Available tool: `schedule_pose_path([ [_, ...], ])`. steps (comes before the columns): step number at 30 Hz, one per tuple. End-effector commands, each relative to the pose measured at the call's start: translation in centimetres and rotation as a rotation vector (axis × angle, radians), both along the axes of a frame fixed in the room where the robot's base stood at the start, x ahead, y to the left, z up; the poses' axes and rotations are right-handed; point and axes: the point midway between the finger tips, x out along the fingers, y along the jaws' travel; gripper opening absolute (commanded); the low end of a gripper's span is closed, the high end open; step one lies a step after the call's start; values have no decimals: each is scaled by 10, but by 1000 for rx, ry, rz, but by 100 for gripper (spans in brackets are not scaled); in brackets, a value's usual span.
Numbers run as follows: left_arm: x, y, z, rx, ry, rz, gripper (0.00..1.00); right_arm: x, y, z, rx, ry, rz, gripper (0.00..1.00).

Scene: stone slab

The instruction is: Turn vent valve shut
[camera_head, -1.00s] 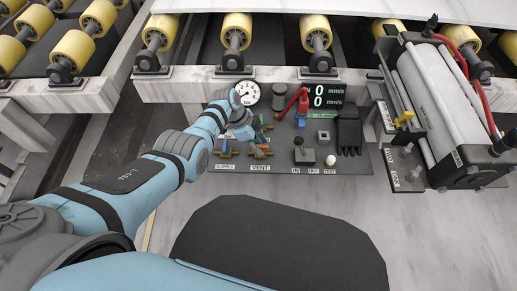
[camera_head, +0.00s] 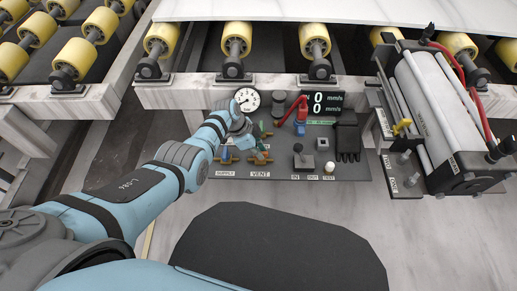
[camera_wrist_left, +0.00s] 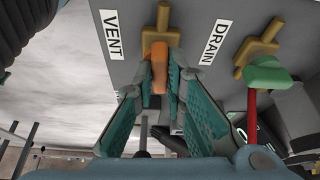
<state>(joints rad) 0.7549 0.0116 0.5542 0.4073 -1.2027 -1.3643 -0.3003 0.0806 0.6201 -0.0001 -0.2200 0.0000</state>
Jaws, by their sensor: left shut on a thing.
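The vent valve has a brass body (camera_wrist_left: 162,22) and an orange handle (camera_wrist_left: 157,62) beside the VENT label in the left wrist view. My left gripper (camera_wrist_left: 160,75) is shut on the orange handle, with one teal finger on each side. In the head view the left gripper (camera_head: 248,140) is over the valve group on the control panel, above the VENT label (camera_head: 260,174). It and the arm hide part of the valves there. My right gripper is not in view.
Beside the vent valve is the drain valve with a green handle (camera_wrist_left: 266,72). A round gauge (camera_head: 247,100) stands behind the gripper. A joystick (camera_head: 300,157) and a speed display (camera_head: 321,105) are to the right. Yellow rollers (camera_head: 236,40) line the back.

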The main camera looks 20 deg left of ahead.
Motion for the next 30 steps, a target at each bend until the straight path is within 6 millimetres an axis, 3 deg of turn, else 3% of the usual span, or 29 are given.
schedule_pose_path([
  [15, -4, -2, 4, 1, 3, 427, 0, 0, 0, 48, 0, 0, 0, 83],
  [30, -6, -6, 1, 1, 2, 899, 0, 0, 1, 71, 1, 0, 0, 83],
])
